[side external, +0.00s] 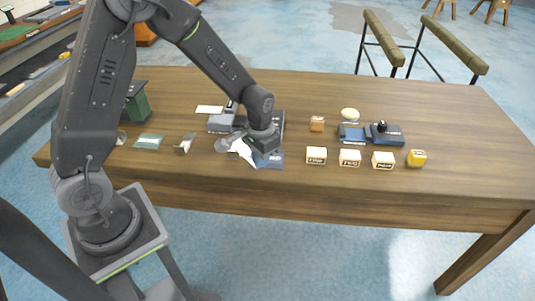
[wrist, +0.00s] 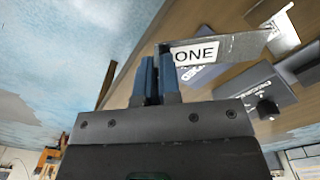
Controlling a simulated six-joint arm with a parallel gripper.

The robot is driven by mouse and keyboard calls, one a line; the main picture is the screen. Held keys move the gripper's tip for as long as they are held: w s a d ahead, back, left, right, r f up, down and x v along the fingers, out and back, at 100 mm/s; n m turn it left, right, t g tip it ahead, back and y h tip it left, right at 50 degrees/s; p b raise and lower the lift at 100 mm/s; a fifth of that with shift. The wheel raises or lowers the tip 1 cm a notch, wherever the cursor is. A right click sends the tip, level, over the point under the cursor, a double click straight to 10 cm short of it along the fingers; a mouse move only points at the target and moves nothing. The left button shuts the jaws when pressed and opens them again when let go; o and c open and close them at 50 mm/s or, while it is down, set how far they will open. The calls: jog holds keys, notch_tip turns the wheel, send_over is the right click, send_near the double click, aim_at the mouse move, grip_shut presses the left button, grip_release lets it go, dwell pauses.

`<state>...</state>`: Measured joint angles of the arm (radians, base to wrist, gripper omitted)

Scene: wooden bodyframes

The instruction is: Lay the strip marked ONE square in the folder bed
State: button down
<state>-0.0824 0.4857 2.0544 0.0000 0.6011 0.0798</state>
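The strip marked ONE (wrist: 240,46) is a pale grey band with a white label in the wrist view. Its near end sits at the tips of my gripper (wrist: 158,62), whose two blue fingers are close together on it. In the side view my gripper (side external: 263,147) is low over the table, and a white piece (side external: 242,149) beside it looks like the strip. A dark grey fixture (side external: 279,122) stands just behind my gripper, partly hidden by the arm. I cannot tell for certain which fixture is the folder bed.
A blue card (side external: 273,161) lies under my gripper. To the right are a blue-and-dark fixture with a black knob (side external: 382,127), several lettered blocks (side external: 350,158) and a yellow block (side external: 416,158). A green card (side external: 149,141) lies left. The table's right end is clear.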

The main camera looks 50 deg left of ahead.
jog(key=shift+a, duration=0.85)
notch_tip(320, 180, up, 12)
jog(key=w+a+m, duration=0.4)
jog(key=a+m, duration=0.1)
jog(key=a, duration=0.2)
jog(key=w+a+m, duration=0.4)
jog(key=a+m, duration=0.2)
jog(key=a, duration=0.2)
jog(key=a+m, duration=1.1)
jog(key=a, duration=0.7)
jog(key=shift+m, duration=0.3)
jog(key=w+d+f, duration=0.2)
jog(key=w+f, duration=0.1)
jog(key=f, duration=0.1)
jog(key=w+d+f, duration=0.2)
jog(key=w+f, duration=0.1)
jog(key=f, duration=0.1)
jog(key=w+d+f, duration=0.2)
jog(key=w+f, duration=0.1)
jog(key=f, duration=0.1)
jog(key=shift+d, duration=0.1)
jog(key=shift+w+d+f, duration=0.2)
jog(key=shift+w+f, duration=0.1)
jog(key=shift+w, duration=0.05)
jog(key=shift+f, duration=1.9)
jog(key=shift+f, duration=0.1)
